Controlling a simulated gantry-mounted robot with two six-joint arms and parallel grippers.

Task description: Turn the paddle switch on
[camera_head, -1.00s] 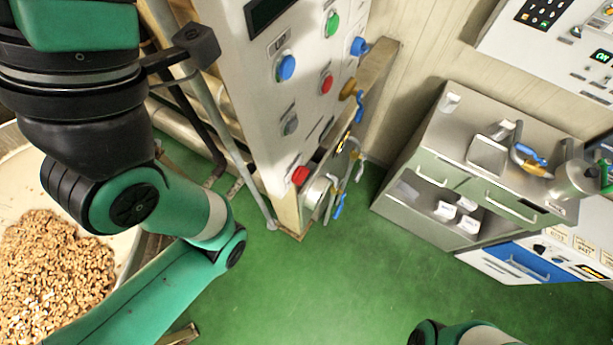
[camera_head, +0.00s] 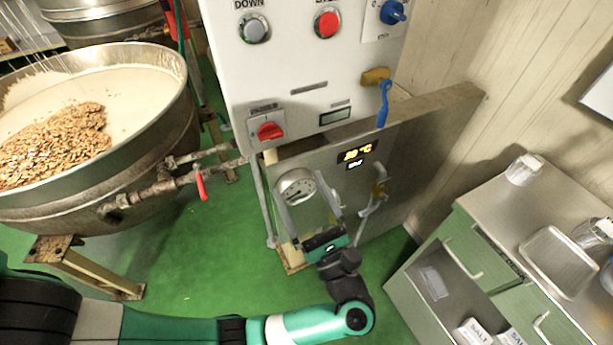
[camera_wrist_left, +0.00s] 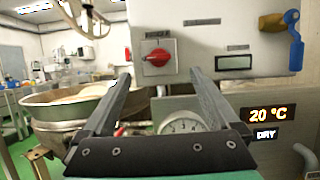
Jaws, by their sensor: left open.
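The paddle switch (camera_head: 268,130) is a red rotary knob on a small grey plate, low on the white control panel (camera_head: 300,75), under a dark label. Its handle lies roughly level in the left wrist view (camera_wrist_left: 157,58). My left gripper (camera_head: 299,186) is open and empty, below and slightly right of the switch, its fingers pointing up towards the panel. In the left wrist view the knob shows between the two fingertips (camera_wrist_left: 160,74), apart from both. My right gripper is not in view.
A round gauge (camera_head: 296,187) and a lit temperature display (camera_head: 358,153) are behind and beside my fingers. A blue-handled valve (camera_head: 383,100) is at right.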

